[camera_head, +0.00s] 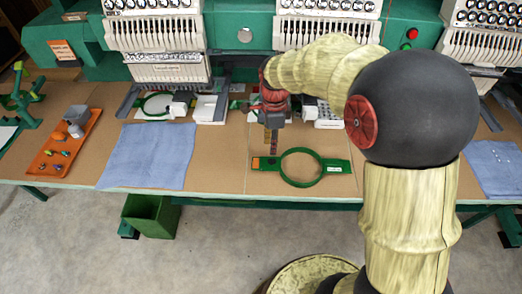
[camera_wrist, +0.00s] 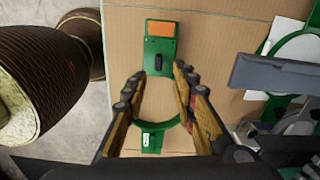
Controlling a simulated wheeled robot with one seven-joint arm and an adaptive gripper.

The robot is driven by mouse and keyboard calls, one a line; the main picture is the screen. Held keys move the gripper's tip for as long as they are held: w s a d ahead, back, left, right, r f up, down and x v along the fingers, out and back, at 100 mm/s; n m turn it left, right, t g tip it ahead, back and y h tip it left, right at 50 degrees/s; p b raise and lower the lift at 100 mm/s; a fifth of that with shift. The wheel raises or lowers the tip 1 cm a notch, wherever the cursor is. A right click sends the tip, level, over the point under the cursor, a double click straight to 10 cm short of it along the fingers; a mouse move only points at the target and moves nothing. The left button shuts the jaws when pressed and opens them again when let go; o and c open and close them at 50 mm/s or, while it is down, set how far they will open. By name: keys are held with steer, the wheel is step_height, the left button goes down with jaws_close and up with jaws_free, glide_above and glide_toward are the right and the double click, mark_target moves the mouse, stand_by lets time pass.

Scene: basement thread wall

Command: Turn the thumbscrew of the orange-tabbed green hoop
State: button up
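The green hoop (camera_head: 321,173) lies flat on the brown table, with its orange tab (camera_head: 256,163) at the left end. In the wrist view, the orange tab (camera_wrist: 160,29) is at the top of the hoop's green plate (camera_wrist: 160,45). The black thumbscrew (camera_wrist: 158,63) stands on that plate below the tab. My gripper (camera_head: 272,152) points down over the hoop's tab end. In the wrist view, my gripper (camera_wrist: 157,75) is open and empty, its fingertips either side of the thumbscrew and apart from it. The thumbscrew cannot be made out in the head view.
A blue cloth (camera_head: 148,157) lies left of the hoop. An orange tray (camera_head: 66,145) with small parts is farther left. Embroidery machines (camera_head: 155,35) stand along the back, and another green hoop (camera_head: 146,105) sits under the left one. The table around the hoop is clear.

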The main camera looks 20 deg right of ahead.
mark_target(272, 161)
steer(key=shift+s+d+r+m, duration=0.1)
steer(key=shift+s+m, duration=0.1)
steer(key=shift+m, duration=0.2)
steer(key=shift+w+f+m, duration=0.1)
steer(key=shift+f+m, duration=0.2)
steer(key=shift+f, duration=0.05)
steer(key=shift+f+b, duration=1.4)
steer(key=shift+f, duration=2.2)
steer(key=shift+c, duration=0.2)
jaws_close()
